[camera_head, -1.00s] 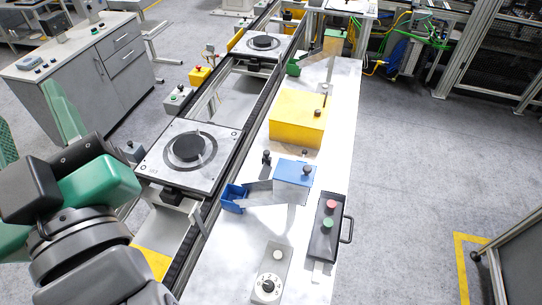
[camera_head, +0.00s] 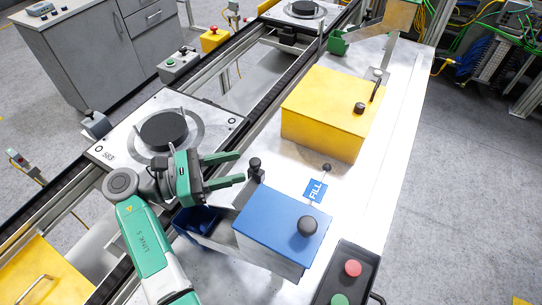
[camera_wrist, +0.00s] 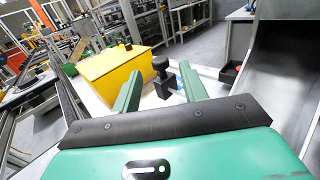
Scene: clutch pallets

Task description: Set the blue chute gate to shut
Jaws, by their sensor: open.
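The blue chute (camera_head: 282,220) is a blue-topped metal box with a black knob (camera_head: 307,225) on its lid. A grey trough at its left side runs to a small blue bin (camera_head: 197,222). A black gate handle (camera_head: 254,167) stands upright at its far left corner. I cannot tell the gate's position. My gripper (camera_head: 240,168) is open, left of the handle, its green fingers pointing at it. In the wrist view, the handle (camera_wrist: 160,68) shows between and beyond the fingertips. No contact is visible.
A yellow box (camera_head: 330,110) with a black knob stands beyond the blue chute. A blue FILL sign (camera_head: 315,190) is between them. A button panel (camera_head: 345,280) with red and green buttons sits in front. A pallet (camera_head: 165,140) with a black disc lies left on the conveyor.

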